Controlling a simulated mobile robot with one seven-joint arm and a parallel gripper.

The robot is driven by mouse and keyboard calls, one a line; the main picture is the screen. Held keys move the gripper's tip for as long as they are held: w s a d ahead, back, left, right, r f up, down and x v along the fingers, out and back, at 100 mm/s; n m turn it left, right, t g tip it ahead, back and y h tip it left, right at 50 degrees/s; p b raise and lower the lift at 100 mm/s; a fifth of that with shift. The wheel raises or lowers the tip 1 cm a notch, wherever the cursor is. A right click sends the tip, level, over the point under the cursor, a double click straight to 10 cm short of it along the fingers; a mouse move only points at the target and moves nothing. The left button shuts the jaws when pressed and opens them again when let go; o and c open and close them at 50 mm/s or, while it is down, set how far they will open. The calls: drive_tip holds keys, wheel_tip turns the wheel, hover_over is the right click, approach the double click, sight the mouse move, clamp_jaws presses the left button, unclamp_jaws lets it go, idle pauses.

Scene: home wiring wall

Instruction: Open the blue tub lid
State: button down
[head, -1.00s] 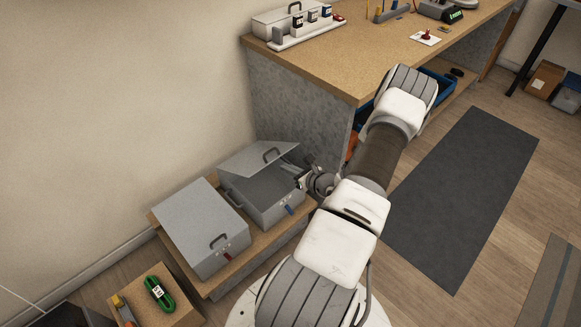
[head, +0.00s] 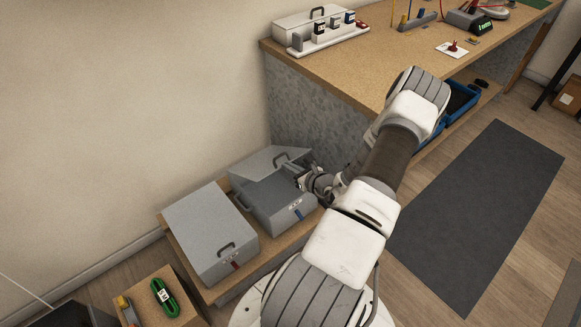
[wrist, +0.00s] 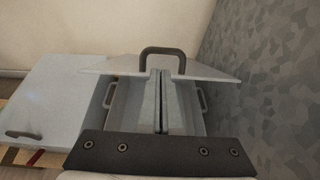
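The tub with the blue tag (head: 298,215) is a grey metal box on a low wooden platform. Its lid (head: 252,164) is tilted part way up, hinged at the wall side, and the dark inside shows. The lid's dark handle (head: 281,157) stands on its raised front edge; it also shows whole in the wrist view (wrist: 163,52). My gripper (head: 302,180) is at the tub's open front, close to the lid's raised edge. In the wrist view its fingers (wrist: 163,100) lie together with only a thin dark gap, tips overlapping the lid edge below the handle. Contact is unclear.
A second grey tub (head: 212,232), with a red tag and closed lid, stands close on the left. The workbench side (head: 310,115) rises just right of the blue-tagged tub. A small box with a green cable coil (head: 165,297) is at lower left.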

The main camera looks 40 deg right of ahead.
drive_tip(key=shift+w+d+r+p, duration=0.1)
drive_tip(key=shift+w+r+p, duration=0.25)
drive_tip(key=shift+r+p, duration=0.15)
idle(0.6)
